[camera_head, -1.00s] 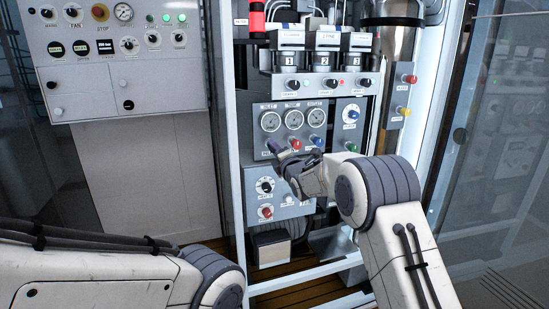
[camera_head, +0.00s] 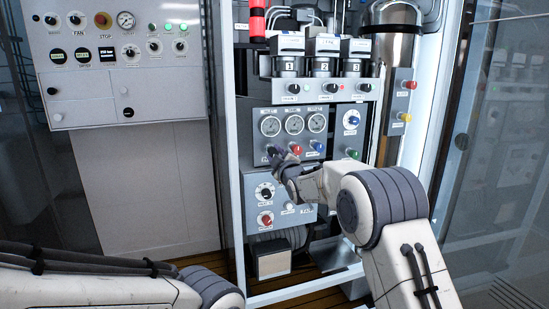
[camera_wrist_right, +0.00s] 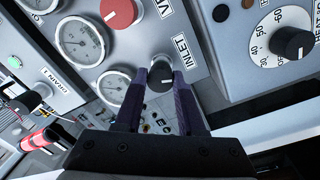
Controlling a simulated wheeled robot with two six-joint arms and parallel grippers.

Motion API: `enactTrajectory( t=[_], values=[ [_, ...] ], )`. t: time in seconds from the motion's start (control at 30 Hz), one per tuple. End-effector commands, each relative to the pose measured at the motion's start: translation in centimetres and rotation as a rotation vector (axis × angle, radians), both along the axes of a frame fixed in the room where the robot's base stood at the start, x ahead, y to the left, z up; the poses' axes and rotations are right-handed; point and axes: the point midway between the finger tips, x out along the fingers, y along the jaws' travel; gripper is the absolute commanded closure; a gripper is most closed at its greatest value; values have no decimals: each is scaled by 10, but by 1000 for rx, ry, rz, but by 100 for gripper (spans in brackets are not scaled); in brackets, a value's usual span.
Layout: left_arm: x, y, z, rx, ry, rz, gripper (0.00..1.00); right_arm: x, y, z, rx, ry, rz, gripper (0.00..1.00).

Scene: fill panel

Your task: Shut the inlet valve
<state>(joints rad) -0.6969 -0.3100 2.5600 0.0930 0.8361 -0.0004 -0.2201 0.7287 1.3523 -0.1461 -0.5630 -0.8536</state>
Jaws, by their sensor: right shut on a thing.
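The inlet valve is a dark round knob (camera_wrist_right: 160,76) beside the INLET label on the grey panel (camera_wrist_right: 205,75). In the right wrist view it sits between the two fingers of my right gripper (camera_wrist_right: 160,80), which is shut on it. In the head view my right gripper (camera_head: 275,153) is at the left of the knob row, below the left gauge, and largely hides the inlet knob. My left arm shows at the lower left of the head view, but its gripper is out of view.
A red vent knob (camera_wrist_right: 120,11) is close to the inlet knob. Gauges (camera_head: 294,124) sit above the row, with blue (camera_head: 316,145) and green (camera_head: 352,153) knobs to the right. White cabinet posts stand either side.

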Motion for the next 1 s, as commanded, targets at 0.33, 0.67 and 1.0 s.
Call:
enactTrajectory(
  t=[0.33,0.67,1.0],
  values=[
    [0,0,-4,0,0,0,50,0,0,-3,312,107,-2,100],
    [0,0,-4,0,0,0,50,0,1,-3,609,205,-2,100],
    [0,0,-3,0,0,0,50,0,1,-3,914,305,-2,100]
  ],
)
